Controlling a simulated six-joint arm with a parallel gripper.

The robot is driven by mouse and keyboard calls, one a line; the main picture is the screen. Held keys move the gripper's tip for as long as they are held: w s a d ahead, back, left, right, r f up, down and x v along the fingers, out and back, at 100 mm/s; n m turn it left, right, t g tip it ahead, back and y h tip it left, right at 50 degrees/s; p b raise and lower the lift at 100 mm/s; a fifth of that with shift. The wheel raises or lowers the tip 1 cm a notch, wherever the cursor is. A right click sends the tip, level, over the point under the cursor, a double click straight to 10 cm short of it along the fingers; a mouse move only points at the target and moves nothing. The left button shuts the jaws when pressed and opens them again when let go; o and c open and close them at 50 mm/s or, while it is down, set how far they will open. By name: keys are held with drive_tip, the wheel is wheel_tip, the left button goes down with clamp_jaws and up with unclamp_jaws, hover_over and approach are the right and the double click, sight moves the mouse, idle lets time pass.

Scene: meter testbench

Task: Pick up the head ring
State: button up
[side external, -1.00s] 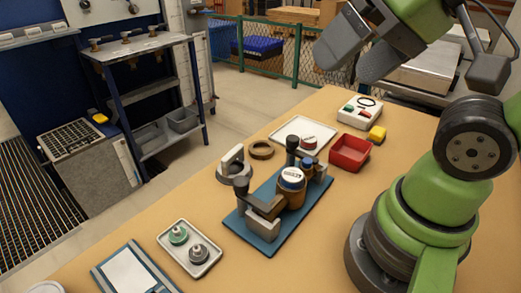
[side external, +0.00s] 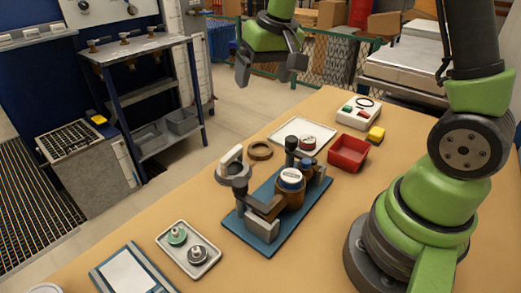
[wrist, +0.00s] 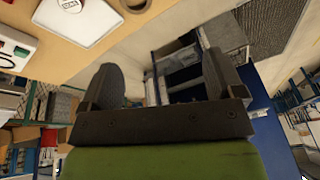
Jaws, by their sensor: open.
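The head ring, which I take to be the brown ring (side external: 260,151), lies flat on the tan table, left of the white tray, in the side view. A brown ring edge also shows at the top of the wrist view (wrist: 135,4), cut off by the frame. My gripper (side external: 264,78) is open and empty, high above and behind the ring in the side view, well apart from it. Its two dark fingers (wrist: 160,78) stand spread in the wrist view with nothing between them.
A blue fixture plate (side external: 262,238) with a meter body and clamps stands in front of the ring. A white tray (side external: 322,130), a red bin (side external: 348,153), a button box (side external: 358,112) and a yellow block (side external: 376,134) stand to the right. A small parts tray (side external: 190,264) is at front left.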

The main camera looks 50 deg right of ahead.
drive_tip(key=w+d+f+g, duration=0.1)
drive_tip(key=w+d+f, duration=0.1)
drive_tip(key=f, duration=0.3)
drive_tip(key=w+d+f, duration=0.2)
drive_tip(key=f, duration=0.3)
drive_tip(key=g, duration=0.1)
approach(261, 145)
drive_tip(key=a, duration=0.1)
drive_tip(key=s+a+f, duration=0.1)
drive_tip(key=a+f, duration=0.1)
drive_tip(key=shift+s, duration=0.3)
drive_tip(key=f, duration=0.5)
drive_tip(key=shift+w+d+f, duration=0.25)
drive_tip(key=shift+f, duration=0.1)
drive_tip(key=c, duration=0.7)
